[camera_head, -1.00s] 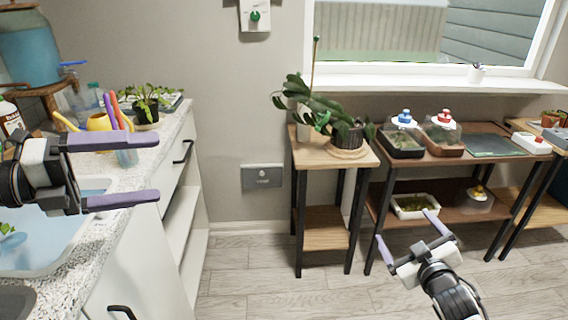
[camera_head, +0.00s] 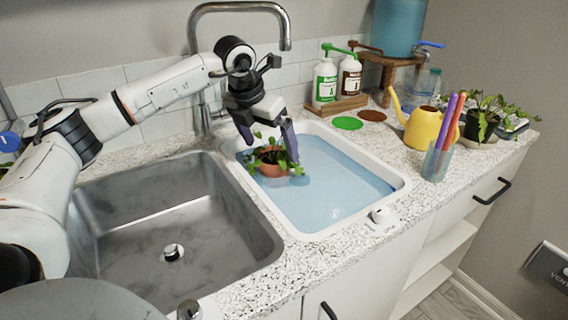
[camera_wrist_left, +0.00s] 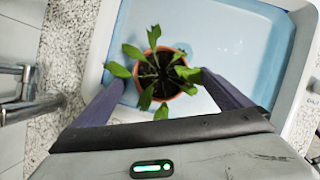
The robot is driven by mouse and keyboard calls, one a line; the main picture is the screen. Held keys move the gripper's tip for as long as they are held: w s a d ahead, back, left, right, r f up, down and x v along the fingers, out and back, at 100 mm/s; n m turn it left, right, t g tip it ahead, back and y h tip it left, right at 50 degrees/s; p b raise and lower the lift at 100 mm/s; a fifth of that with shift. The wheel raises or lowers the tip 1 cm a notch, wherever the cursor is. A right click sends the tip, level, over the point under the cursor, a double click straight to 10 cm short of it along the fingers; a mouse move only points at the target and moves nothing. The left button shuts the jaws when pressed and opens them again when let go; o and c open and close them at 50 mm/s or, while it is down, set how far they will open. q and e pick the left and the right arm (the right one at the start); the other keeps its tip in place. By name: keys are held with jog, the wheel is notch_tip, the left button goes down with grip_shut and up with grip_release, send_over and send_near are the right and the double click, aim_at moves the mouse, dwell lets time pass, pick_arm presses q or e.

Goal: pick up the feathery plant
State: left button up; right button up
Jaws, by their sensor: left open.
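A small green plant in a terracotta pot (camera_head: 272,165) sits in the water-filled white basin, near its left end. Its leaves look broad and pointed rather than feathery. My left gripper (camera_head: 271,150) is open, pointing down over this plant. In the left wrist view the pot (camera_wrist_left: 160,82) lies between the two spread purple fingers (camera_wrist_left: 160,90), with leaves reaching close to them. I cannot tell whether the fingers touch it. Another plant with toothed leaves (camera_head: 488,110) stands in a dark pot on the counter at right. My right gripper is out of view.
The white basin (camera_head: 400,190) is beside an empty steel sink (camera_head: 150,220). A tall faucet (camera_head: 285,30) arches behind my left gripper.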

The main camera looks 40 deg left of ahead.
aim_at(276, 158)
pick_arm(q)
jog(key=x, duration=0.3)
jog(key=shift+s+f, duration=0.15)
jog(key=shift+w+x, duration=0.15)
jog(key=shift+x, duration=1.25)
jog(key=shift+w+x, duration=0.1)
jog(key=shift+x, duration=1.25)
jog(key=shift+d, duration=0.1)
jog(key=c, duration=1.2)
jog(key=shift+c, duration=1.4)
jog(key=shift+r, duration=0.25)
